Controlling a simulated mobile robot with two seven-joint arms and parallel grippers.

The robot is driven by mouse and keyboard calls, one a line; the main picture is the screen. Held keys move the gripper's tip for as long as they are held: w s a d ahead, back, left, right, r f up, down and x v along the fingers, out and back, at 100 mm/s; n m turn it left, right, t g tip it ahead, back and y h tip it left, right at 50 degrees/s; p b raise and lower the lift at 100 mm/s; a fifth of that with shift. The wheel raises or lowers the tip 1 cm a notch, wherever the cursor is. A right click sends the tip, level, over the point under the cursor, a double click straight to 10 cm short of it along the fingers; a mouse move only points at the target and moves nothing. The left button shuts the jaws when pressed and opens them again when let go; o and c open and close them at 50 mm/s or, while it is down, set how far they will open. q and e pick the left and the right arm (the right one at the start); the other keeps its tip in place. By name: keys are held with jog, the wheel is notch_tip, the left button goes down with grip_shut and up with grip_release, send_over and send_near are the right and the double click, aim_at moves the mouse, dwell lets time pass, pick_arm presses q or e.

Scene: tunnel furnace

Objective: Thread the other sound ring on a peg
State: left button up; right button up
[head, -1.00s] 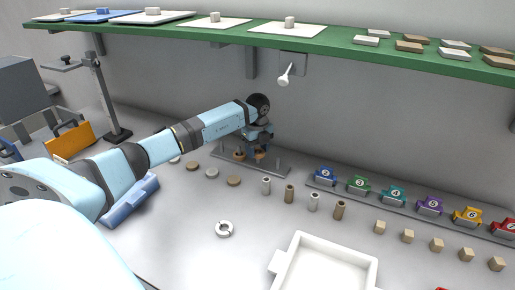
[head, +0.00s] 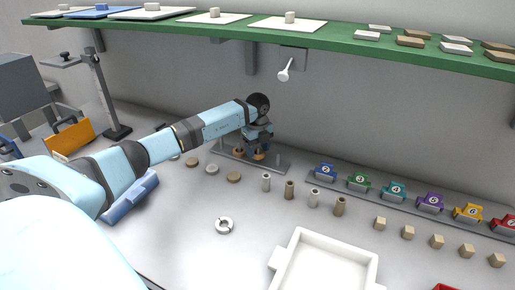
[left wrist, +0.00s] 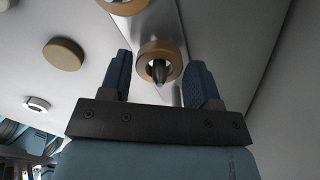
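The peg board (head: 278,167) lies near the back wall, with thin upright pegs. Two tan-orange rings are on it: one ring (head: 239,152) at left and another ring (head: 259,155) below my left gripper (head: 259,146). In the left wrist view one ring (left wrist: 147,50) sits around a peg, between my open left gripper's fingers (left wrist: 160,75), with a visible gap at the left finger. The other ring (left wrist: 113,2) is cut off at the top edge. A pale ring with a gap in it (head: 224,226) lies on the table. My right gripper is not in view.
Small cylinders (head: 289,190), a white tray (head: 293,260), numbered coloured blocks (head: 359,181) and wooden cubes (head: 408,232) stand to the right. A green shelf (head: 340,47) runs overhead, with a white peg (head: 285,72) below it.

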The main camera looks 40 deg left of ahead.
pick_arm(q)
jog(key=o, duration=0.4)
jog(key=shift+c, duration=0.2)
notch_tip(320, 180, up, 14)
jog(key=shift+f, duration=0.15)
dwell(0.8)
